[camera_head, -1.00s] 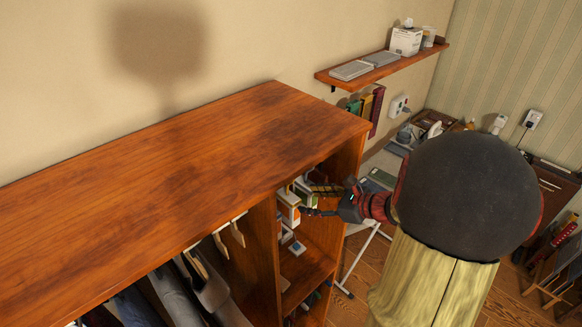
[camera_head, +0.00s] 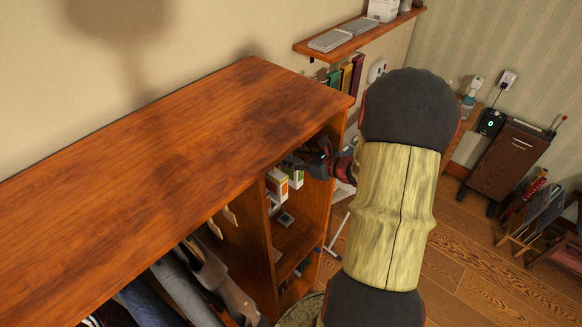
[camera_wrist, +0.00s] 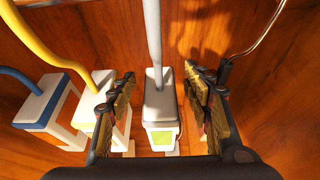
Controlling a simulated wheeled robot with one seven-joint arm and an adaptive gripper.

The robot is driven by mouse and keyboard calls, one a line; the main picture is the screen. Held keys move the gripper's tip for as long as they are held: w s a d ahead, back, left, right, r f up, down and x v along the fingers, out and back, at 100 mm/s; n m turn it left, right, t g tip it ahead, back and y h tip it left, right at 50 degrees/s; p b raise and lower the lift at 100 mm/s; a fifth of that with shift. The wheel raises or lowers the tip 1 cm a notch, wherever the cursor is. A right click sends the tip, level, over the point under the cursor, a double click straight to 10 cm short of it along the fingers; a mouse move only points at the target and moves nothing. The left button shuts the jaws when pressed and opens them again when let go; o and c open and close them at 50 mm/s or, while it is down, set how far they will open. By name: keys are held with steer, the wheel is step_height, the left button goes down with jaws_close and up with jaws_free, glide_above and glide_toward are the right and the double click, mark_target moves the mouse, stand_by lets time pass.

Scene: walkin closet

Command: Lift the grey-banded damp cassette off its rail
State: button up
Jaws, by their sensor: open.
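In the wrist view, a white cassette with a grey hook and grey edges (camera_wrist: 160,100) hangs between the two fingers of my gripper (camera_wrist: 160,78). It has a yellow-green patch low on its front. My gripper is open, with a finger on each side of the cassette and a visible gap on both sides. In the head view, my gripper (camera_head: 308,164) reaches into the wardrobe's upper side compartment and the cassette it straddles cannot be told apart. The rail is not clearly visible in either view.
A yellow-hooked cassette (camera_wrist: 96,112) hangs close left of the left finger, with a blue-hooked one (camera_wrist: 46,106) farther left. A thin metal wire (camera_wrist: 258,35) runs right of the right finger. The wooden wardrobe top (camera_head: 180,160) overhangs the compartment.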

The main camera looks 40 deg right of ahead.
steer(key=c, duration=0.3)
jaws_close()
stand_by(0.5)
